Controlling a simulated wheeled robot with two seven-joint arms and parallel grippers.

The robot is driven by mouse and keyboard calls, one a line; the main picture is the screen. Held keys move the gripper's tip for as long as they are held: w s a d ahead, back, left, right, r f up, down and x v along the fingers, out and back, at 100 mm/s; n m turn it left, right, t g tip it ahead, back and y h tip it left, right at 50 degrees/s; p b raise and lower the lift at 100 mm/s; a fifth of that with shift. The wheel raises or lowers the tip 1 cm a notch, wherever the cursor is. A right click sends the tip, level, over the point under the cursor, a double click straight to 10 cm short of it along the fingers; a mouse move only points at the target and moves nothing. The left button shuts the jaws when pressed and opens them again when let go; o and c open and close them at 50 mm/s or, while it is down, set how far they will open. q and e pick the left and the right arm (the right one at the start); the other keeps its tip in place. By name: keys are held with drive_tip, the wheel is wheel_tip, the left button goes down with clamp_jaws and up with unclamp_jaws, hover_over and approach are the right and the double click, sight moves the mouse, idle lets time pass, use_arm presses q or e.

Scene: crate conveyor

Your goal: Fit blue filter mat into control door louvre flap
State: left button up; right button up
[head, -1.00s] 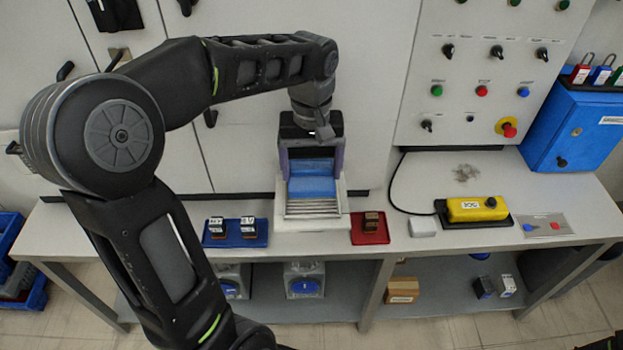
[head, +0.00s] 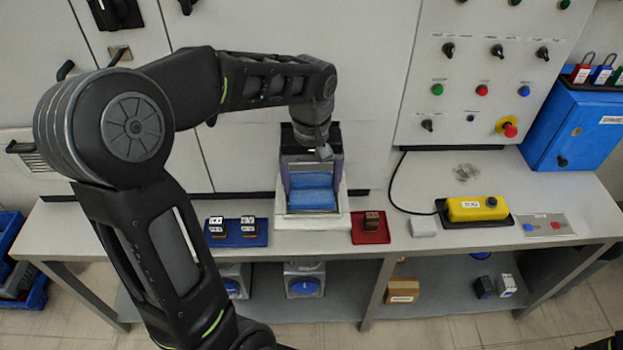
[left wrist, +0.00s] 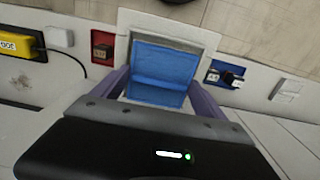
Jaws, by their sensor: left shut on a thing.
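The blue filter mat (head: 313,200) lies between the purple-grey fingers of my left gripper (head: 312,184), which is shut on it. It shows as two blue faces with a crease between them. The white louvre flap (head: 312,222) lies on the bench under the mat, and its slats are now hidden. In the left wrist view, the mat (left wrist: 165,62) sits within the outline of the white flap frame (left wrist: 190,32), with my left gripper's fingers (left wrist: 160,88) at its two sides. I cannot tell whether the mat is fully seated.
A blue tray (head: 260,238) with two small dark-and-white parts stands left of the flap. A red tray (head: 382,236) with a brown block stands right. A yellow button box (head: 475,209) is further right. Cabinet doors (head: 290,30) rise behind the bench.

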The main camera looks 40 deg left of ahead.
sight(312, 183)
use_arm(q)
drive_tip(key=shift+f, duration=0.4)
drive_tip(key=o, duration=1.3)
drive_tip(key=shift+c, duration=0.2)
drive_tip(key=shift+r, duration=0.15)
drive_tip(key=shift+r+p, duration=0.55)
drive_tip(key=shift+r, duration=0.25)
drive_tip(key=shift+r+b, duration=0.3)
drive_tip(key=shift+r, duration=0.05)
wheel_tip(312, 183, up, 7)
drive_tip(key=shift+r+p, duration=0.85)
drive_tip(key=shift+r, duration=1.05)
